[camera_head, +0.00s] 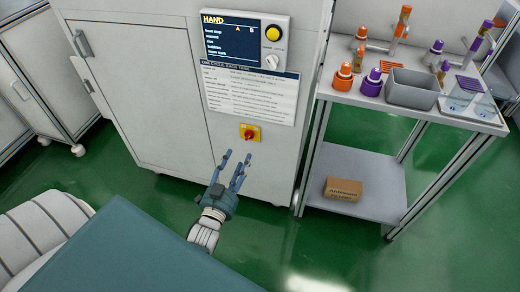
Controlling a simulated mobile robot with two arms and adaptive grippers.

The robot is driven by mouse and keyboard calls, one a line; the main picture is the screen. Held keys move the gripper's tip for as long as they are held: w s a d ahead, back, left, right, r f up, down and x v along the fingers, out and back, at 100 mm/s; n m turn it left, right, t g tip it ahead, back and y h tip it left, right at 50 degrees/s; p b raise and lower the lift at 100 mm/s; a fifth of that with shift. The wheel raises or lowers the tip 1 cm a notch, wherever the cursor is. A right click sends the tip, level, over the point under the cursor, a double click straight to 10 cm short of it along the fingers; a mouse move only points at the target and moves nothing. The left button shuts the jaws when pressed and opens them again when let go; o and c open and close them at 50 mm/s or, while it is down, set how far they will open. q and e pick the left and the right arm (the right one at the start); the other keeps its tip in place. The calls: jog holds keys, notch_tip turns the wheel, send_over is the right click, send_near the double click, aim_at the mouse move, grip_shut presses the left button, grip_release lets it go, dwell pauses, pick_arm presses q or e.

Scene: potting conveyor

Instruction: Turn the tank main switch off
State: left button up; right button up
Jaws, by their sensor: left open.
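A red switch on a yellow plate (250,132), the only main-type switch I see, is on the lower front of the white cabinet (160,115). Its handle position is too small to read. My left gripper (237,160) is in front of the cabinet, just below and left of the switch in the picture. Its fingers are spread, point up toward the switch and hold nothing. I cannot tell whether any finger touches the cabinet; the switch is not covered. My right gripper is not in view.
Above the switch are a control panel (240,44) with a yellow knob and a white knob, and a printed sheet (250,98). At right stands a metal cart (400,100) with bottles and a grey bin (412,90); a cardboard box (344,189) lies on its lower shelf.

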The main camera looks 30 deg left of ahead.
aim_at(248, 139)
pick_arm(q)
jog(key=b+x, duration=0.1)
jog(key=x, duration=0.8)
jog(key=shift+w+a+f, duration=0.1)
jog(key=shift+w, duration=0.2)
jog(key=shift+w+a, duration=0.1)
jog(key=shift+w, duration=0.35)
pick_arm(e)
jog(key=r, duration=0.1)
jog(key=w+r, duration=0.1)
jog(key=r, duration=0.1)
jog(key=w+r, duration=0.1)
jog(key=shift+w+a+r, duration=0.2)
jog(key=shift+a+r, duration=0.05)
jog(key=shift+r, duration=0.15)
pick_arm(q)
jog(key=c, duration=1.2)
